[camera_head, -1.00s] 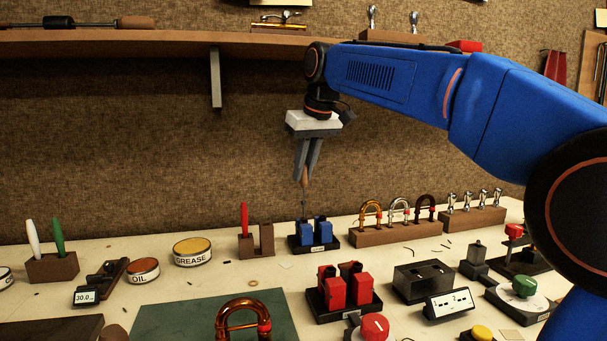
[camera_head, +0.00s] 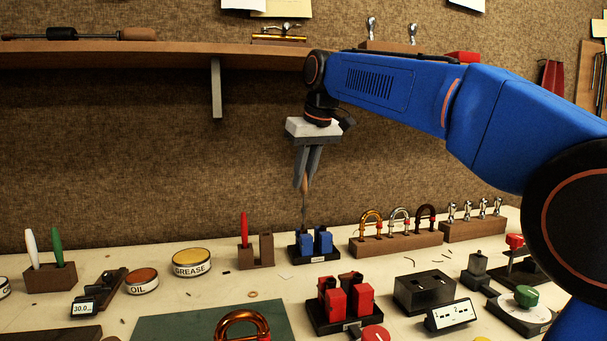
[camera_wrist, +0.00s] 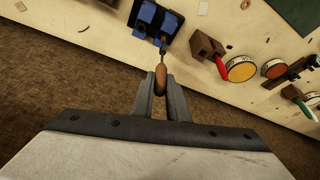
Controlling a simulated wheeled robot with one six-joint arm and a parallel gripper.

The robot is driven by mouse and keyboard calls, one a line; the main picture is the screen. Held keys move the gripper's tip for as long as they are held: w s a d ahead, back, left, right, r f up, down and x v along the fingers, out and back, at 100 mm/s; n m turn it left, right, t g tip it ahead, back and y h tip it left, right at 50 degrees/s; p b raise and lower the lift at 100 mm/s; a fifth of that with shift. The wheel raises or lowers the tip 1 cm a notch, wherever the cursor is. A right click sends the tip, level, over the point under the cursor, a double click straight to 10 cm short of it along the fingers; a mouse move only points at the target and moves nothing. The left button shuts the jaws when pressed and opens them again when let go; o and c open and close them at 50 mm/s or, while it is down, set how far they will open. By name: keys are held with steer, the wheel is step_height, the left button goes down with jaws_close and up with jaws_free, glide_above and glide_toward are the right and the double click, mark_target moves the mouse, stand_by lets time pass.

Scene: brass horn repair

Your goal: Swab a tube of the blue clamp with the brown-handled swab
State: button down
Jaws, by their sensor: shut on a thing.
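The blue clamp (camera_head: 314,243) stands on a dark base at the back of the table and has two blue blocks. My gripper (camera_head: 306,184) is above it, pointing down, and shut on the brown-handled swab (camera_head: 306,188). The swab hangs upright, and its thin dark shaft reaches down to the left blue block. In the wrist view, the brown handle (camera_wrist: 160,75) sits between the fingertips (camera_wrist: 161,85), and the shaft points toward the blue clamp (camera_wrist: 157,22). I cannot tell whether the swab's tip is inside a tube or just above it.
A wooden holder (camera_head: 257,257) with a red-handled tool stands just left of the blue clamp. A red clamp (camera_head: 345,295) stands in front. A wooden block (camera_head: 396,243) with several U-shaped tubes is to the right. A shelf (camera_head: 150,45) runs along the wall behind.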

steer(key=shift+f, duration=1.6)
steer(key=shift+r, duration=0.15)
steer(key=shift+r, duration=1.85)
steer(key=shift+r, duration=2.25)
